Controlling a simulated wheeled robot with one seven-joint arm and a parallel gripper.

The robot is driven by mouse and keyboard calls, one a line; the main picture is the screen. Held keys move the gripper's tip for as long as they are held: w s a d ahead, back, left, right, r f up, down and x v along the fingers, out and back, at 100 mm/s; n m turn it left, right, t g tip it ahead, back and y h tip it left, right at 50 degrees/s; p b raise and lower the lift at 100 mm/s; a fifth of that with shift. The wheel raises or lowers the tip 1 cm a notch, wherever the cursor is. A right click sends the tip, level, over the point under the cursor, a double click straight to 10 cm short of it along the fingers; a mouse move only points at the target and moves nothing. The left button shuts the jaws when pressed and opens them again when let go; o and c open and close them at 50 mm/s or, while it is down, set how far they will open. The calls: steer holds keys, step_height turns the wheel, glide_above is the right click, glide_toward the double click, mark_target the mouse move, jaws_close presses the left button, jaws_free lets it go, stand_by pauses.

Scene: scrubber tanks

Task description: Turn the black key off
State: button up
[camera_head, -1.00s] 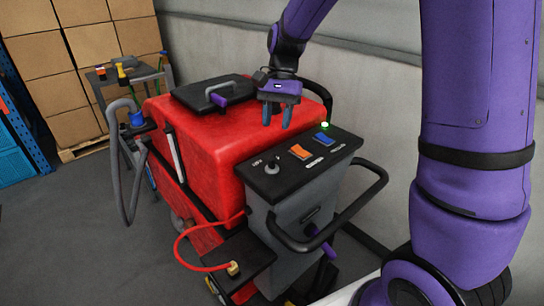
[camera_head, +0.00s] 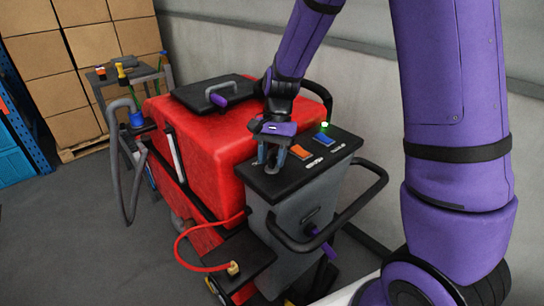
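The red scrubber machine (camera_head: 200,150) stands in the middle, with a black-topped control panel (camera_head: 305,178) at its near end. The black key (camera_head: 271,168) is on the left part of this panel and is mostly hidden by my gripper. My gripper (camera_head: 271,160) points down at the panel with its two blue-grey fingers apart, one on each side of the key. I cannot tell whether the fingers touch the key. Its turn angle is hard to see.
An orange switch (camera_head: 300,152) and a blue switch (camera_head: 323,139) sit close right of my gripper, with a lit green lamp (camera_head: 324,125) behind. A black handlebar (camera_head: 365,205) curves around the panel's right side. Stacked boxes (camera_head: 60,60) stand at the back left.

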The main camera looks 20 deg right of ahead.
jaws_close()
steer(key=shift+n, duration=0.3)
steer(key=n+h, duration=0.1)
steer(key=n, duration=0.1)
steer(key=n+g+h, duration=0.1)
steer(key=n, duration=0.2)
steer(key=n+h, duration=0.1)
steer(key=n, duration=0.2)
steer(key=n+h, duration=0.1)
steer(key=n, duration=0.2)
steer(key=shift+n, duration=0.3)
stand_by(0.4)
steer(key=shift+o, duration=0.4)
jaws_free()
